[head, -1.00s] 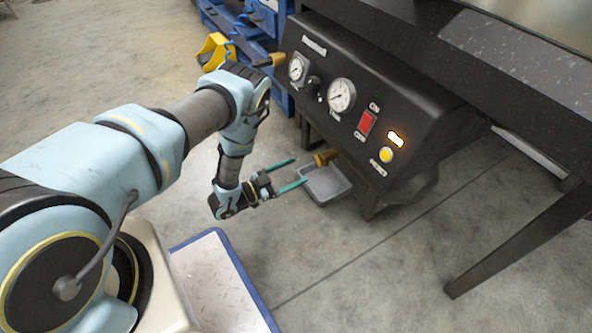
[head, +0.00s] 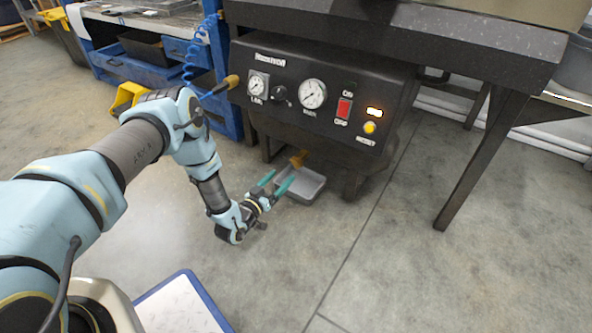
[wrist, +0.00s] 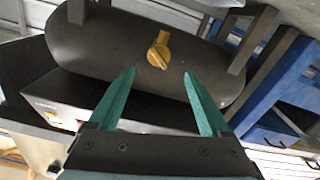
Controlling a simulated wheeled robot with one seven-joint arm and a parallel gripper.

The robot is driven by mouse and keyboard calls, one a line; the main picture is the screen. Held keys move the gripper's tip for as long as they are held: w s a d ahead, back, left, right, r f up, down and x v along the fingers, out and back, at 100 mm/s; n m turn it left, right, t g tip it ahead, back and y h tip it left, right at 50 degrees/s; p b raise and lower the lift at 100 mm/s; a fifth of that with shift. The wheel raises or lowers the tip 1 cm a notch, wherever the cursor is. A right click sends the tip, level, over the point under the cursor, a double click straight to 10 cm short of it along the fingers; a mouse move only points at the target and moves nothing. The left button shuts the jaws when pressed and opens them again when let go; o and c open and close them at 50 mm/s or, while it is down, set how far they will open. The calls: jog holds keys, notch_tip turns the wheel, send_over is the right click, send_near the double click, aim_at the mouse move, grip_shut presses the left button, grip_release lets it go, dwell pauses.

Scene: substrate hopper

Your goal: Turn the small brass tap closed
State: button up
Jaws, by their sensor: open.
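The small brass tap (head: 298,158) sticks out from the underside of the black machine, above a grey tray. The wrist view also shows the tap (wrist: 159,50), on the dark rounded tank (wrist: 110,45), with its handle lying slantwise. My gripper (head: 281,177) is open, its two teal fingers reaching toward the tap. In the wrist view the tap lies ahead of and between the lines of the fingertips (wrist: 158,74), apart from them. Nothing is between the fingers. In the head view the fingers partly overlap the tray and the tap's base is hard to make out.
The grey tray (head: 303,197) stands on the floor under the tap. The black control panel (head: 310,120) carries gauges, a red switch and a lit yellow button. A larger brass fitting (head: 226,84) juts from its left side. A dark table leg (head: 470,165) stands at right. Floor in front is clear.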

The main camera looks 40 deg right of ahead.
aim_at(294, 164)
jog(key=b+x, duration=0.4)
jog(key=x, duration=0.6)
jog(key=shift+d, duration=0.4)
